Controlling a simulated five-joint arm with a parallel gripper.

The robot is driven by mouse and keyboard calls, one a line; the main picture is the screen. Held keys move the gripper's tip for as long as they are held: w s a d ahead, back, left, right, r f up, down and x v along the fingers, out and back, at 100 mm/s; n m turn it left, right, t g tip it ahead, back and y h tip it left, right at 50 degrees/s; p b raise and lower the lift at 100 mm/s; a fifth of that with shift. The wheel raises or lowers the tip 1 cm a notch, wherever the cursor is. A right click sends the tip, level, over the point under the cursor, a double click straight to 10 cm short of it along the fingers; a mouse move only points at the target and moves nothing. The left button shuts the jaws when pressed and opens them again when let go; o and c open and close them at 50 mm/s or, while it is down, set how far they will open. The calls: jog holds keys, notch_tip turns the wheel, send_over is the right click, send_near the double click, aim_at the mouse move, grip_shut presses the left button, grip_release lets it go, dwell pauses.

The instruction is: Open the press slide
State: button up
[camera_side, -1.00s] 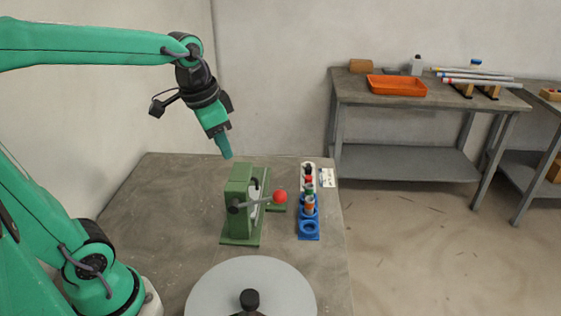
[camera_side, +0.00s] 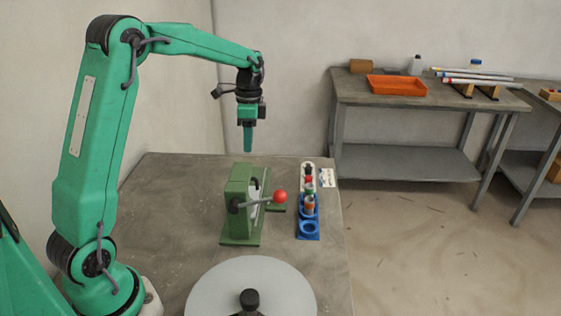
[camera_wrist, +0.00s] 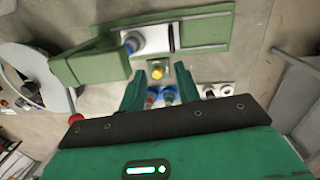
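The green press (camera_side: 238,205) stands on the grey table, with a lever ending in a red ball (camera_side: 280,196) that sticks out to the right. A pale plate (camera_side: 255,195) shows on its right face; I cannot tell whether this is the slide or how far open it is. In the wrist view, the press (camera_wrist: 95,66) is at upper left and the red ball (camera_wrist: 76,118) is partly hidden by my wrist. My gripper (camera_side: 247,152) points straight down above the press, touching nothing. In the wrist view its fingers (camera_wrist: 158,82) are apart with nothing held between them.
A blue rack (camera_side: 309,229) with several small coloured parts stands right of the press. A round grey plate (camera_side: 205,295) with a black knob is at the front. A bench with an orange tray (camera_side: 397,85) stands behind. The table's left side is bare.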

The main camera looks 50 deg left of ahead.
jog(key=shift+m+g, duration=0.3)
jog(key=shift+m, duration=0.3)
jog(key=a+f, duration=0.1)
jog(key=w+a+f, duration=0.1)
jog(key=f, duration=0.2)
jog(key=shift+w+a, duration=0.35)
jog(key=shift+a, duration=0.05)
jog(key=shift+f, duration=0.1)
jog(key=shift+s+d+f, duration=0.2)
jog(key=shift+f, duration=1.05)
jog(key=shift+s+d+f, duration=0.15)
jog(key=shift+d+f, duration=0.05)
jog(key=shift+f, duration=1)
jog(key=shift+s+d+f, duration=0.2)
jog(key=shift+f, duration=1.05)
grip_shut()
